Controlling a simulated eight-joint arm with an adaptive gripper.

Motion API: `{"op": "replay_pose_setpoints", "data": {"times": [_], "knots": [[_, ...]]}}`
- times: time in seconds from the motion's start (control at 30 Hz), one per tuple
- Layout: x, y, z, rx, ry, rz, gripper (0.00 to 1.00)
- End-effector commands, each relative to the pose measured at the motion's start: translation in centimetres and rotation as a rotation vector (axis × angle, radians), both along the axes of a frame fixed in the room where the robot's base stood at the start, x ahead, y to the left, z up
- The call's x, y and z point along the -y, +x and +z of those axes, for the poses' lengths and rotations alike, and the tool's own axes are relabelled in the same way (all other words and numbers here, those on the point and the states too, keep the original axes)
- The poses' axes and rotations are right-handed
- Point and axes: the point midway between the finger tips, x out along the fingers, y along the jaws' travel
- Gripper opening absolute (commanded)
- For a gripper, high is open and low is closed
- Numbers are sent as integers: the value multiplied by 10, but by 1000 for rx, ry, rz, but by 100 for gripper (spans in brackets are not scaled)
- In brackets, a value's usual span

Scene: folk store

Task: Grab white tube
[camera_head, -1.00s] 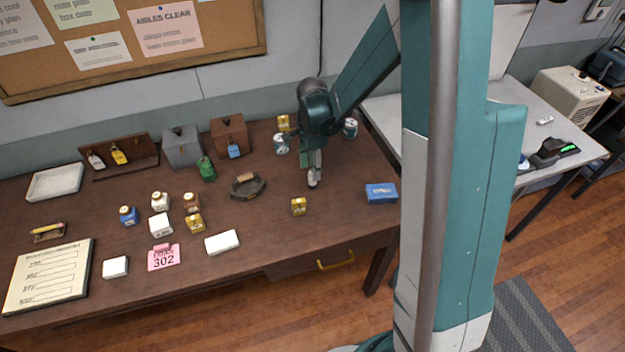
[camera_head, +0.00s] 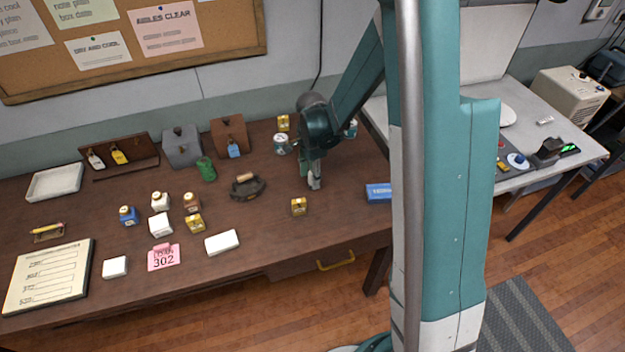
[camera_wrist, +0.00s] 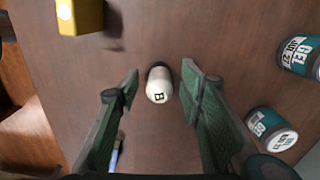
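The white tube (camera_wrist: 159,86) shows in the wrist view near the picture's middle, seen end-on, with a dark letter on it. It is between the two green fingers of my gripper (camera_wrist: 160,80), with a gap on each side. The gripper is open and points down at the table. In the head view, my gripper (camera_head: 313,168) is above the back right part of the brown table. A small pale shape (camera_head: 315,183) shows just under it; I cannot tell whether it is the tube or a fingertip.
A yellow box (camera_wrist: 80,16) is at the upper left in the wrist view. Two teal-and-white gel cans (camera_wrist: 299,55) (camera_wrist: 272,129) are at the right.

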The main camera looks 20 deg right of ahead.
Motion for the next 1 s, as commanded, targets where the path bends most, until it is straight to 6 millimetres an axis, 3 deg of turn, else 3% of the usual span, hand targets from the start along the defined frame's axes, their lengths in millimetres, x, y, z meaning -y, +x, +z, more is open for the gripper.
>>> {"op": "replay_pose_setpoints", "data": {"times": [0.23,0.8,1.0], "knots": [[0,0,-14,0,0,0,37],[0,0,-15,0,0,0,37],[0,0,-15,0,0,0,13]]}}
